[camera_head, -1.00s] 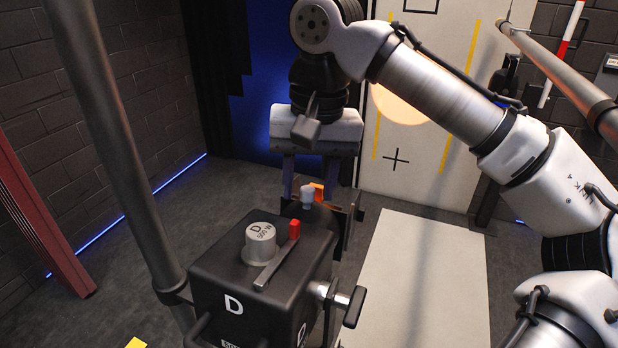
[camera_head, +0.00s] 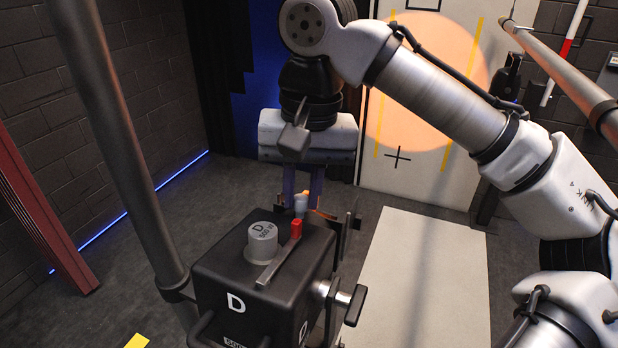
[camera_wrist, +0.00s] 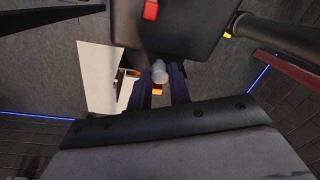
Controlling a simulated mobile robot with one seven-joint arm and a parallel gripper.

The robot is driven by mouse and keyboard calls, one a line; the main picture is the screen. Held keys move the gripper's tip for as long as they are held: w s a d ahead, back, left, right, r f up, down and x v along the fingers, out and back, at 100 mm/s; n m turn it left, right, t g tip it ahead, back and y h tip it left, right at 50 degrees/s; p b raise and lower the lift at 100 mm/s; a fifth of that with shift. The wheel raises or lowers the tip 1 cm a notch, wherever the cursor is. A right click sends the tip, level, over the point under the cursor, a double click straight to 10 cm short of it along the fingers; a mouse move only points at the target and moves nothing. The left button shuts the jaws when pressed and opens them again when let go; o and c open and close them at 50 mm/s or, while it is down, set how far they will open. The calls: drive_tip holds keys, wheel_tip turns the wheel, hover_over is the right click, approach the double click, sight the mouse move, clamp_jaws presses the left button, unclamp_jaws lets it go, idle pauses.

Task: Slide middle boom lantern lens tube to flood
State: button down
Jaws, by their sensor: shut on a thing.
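The black lantern (camera_head: 245,300), marked D, hangs in the lower middle of the head view. It has a silver cap (camera_head: 262,243) and a red-tipped lever (camera_head: 278,258) on top. A pale grey knob (camera_head: 301,204) stands at its far end, and it also shows in the wrist view (camera_wrist: 159,72). My gripper (camera_head: 302,198) reaches down behind the lantern, and its dark fingers (camera_wrist: 163,82) are shut on the knob from both sides. The lens tube under the knob is mostly hidden by the lantern body and my fingers.
A large orange light disc (camera_head: 430,85) falls on the pale panel (camera_head: 400,170), above a cross mark. Black flaps (camera_head: 346,232) stand at the lantern's front. A grey upright pole (camera_head: 120,150) is left of the lantern, and a side handle (camera_head: 350,303) juts right.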

sight(309, 218)
drive_tip(key=shift+s, duration=0.15)
drive_tip(key=c, duration=1.3)
unclamp_jaws()
drive_tip(key=shift+s+a+r, duration=0.1)
drive_tip(key=shift+a, duration=0.05)
drive_tip(key=r, duration=0.4)
drive_tip(key=d+r, duration=0.1)
drive_tip(key=r, duration=0.4)
drive_tip(key=r+p, duration=0.1)
drive_tip(key=r, duration=0.3)
drive_tip(key=shift+d+r, duration=0.2)
drive_tip(key=shift+r, duration=0.15)
drive_tip(key=shift+f, duration=0.1)
